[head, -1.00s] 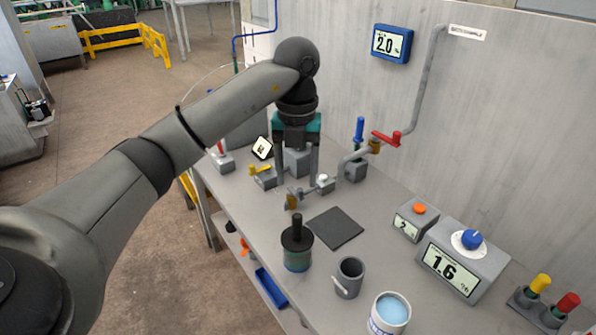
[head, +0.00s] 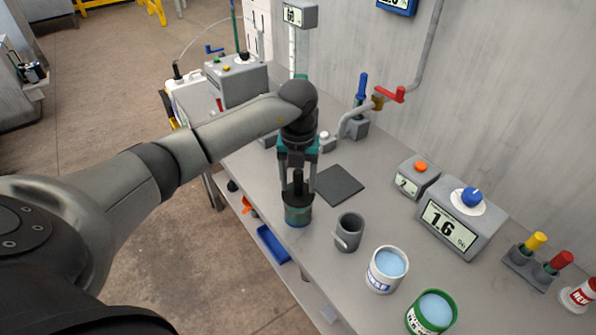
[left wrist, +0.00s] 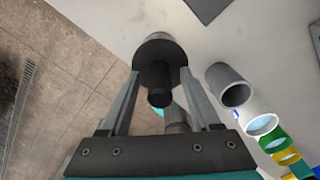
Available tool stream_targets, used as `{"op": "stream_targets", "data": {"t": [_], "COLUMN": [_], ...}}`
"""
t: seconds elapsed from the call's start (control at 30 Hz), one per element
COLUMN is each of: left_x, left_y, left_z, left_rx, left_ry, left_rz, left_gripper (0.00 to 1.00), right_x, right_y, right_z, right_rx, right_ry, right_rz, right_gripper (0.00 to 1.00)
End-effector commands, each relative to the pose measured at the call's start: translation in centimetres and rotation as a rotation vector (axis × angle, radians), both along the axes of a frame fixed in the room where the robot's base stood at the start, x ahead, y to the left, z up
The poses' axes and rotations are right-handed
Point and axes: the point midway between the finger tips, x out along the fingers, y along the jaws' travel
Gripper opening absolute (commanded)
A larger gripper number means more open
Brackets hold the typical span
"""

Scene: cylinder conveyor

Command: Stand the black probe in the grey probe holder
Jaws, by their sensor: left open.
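The black probe (head: 298,181) stands upright, its wide black collar on a dark blue-green pot (head: 297,217) at the table's front edge. My left gripper (head: 297,186) points down over it, open, with one finger on each side of the black handle. The left wrist view also shows the probe (left wrist: 160,88) between the open fingers of my left gripper (left wrist: 158,80); I cannot tell whether they touch it. The grey cup-shaped holder (head: 349,233), with a pale clip on its side, stands empty to the right of the pot. My right gripper is not in view.
A white can (head: 386,275) and a green can (head: 430,316), both holding blue liquid, stand right of the grey holder. A dark mat (head: 340,186) lies behind the probe. A grey meter (head: 460,225) and valve pipework (head: 360,120) stand farther back.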

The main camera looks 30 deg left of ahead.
Motion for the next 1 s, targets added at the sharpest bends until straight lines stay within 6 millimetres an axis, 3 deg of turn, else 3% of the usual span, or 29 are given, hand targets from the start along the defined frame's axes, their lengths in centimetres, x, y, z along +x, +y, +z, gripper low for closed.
{"op": "stream_targets", "data": {"t": [0.27,0.83,1.0], "left_x": [-0.02,-0.01,-0.01], "left_y": [-0.02,-0.03,-0.02], "left_z": [-0.18,-0.14,-0.13], "left_rx": [0.000,0.000,0.000], "left_ry": [0.001,0.001,0.001], "left_rz": [-0.001,0.000,0.000], "left_gripper": [0.64,0.01,0.00], "right_x": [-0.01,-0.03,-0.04], "right_y": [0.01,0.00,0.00], "right_z": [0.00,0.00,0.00], "right_rx": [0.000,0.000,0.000], "right_ry": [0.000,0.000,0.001], "right_rz": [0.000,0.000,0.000], "right_gripper": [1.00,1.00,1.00]}}
